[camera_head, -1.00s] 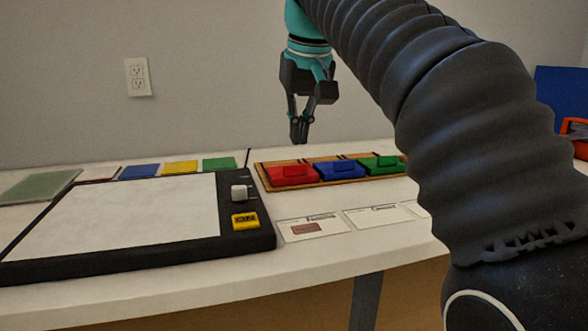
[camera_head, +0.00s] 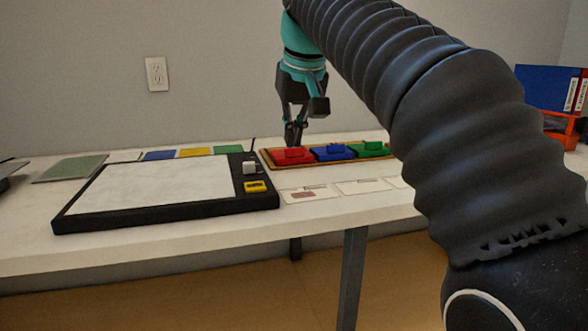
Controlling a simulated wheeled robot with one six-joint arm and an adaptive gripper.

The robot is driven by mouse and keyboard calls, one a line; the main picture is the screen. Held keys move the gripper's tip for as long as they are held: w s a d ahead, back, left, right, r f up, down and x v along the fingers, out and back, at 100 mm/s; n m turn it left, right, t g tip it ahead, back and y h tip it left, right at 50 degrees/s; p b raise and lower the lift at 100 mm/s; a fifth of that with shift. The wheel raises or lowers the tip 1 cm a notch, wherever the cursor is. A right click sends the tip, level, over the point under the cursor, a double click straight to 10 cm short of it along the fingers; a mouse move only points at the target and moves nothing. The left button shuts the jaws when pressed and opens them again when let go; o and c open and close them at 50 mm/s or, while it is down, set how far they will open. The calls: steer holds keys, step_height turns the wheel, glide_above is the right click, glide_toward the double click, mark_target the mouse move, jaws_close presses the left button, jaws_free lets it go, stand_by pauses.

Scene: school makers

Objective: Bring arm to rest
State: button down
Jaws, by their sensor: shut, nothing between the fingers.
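My gripper (camera_head: 293,139) hangs with its fingers pointing down at the back of the table (camera_head: 180,244). Its fingers are together and hold nothing. The fingertips show just above and behind the red block (camera_head: 292,157) in the picture; whether they touch it I cannot tell. My dark sleeved arm runs from the top middle to the lower right and hides the right part of the table.
A wooden tray (camera_head: 268,162) holds the red block, a blue block (camera_head: 333,153) and a green block (camera_head: 370,149). Left of it lies a black-framed white panel (camera_head: 160,192). White cards (camera_head: 310,194) lie in front. An orange bin (camera_head: 562,126) and blue binders (camera_head: 546,85) stand far right.

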step_height(320, 180, down, 7)
steer(key=s+d+f+m, duration=0.1)
steer(key=s+d+f, duration=0.7)
steer(key=s+f, duration=0.2)
steer(key=s+d+f+m+t+h+p, duration=0.1)
steer(key=s+d+f+m, duration=0.1)
steer(key=s+d+f, duration=0.5)
steer(key=shift+s+d+f, duration=0.35)
steer(key=shift+s+f, duration=1.9)
steer(key=shift+s, duration=1.1)
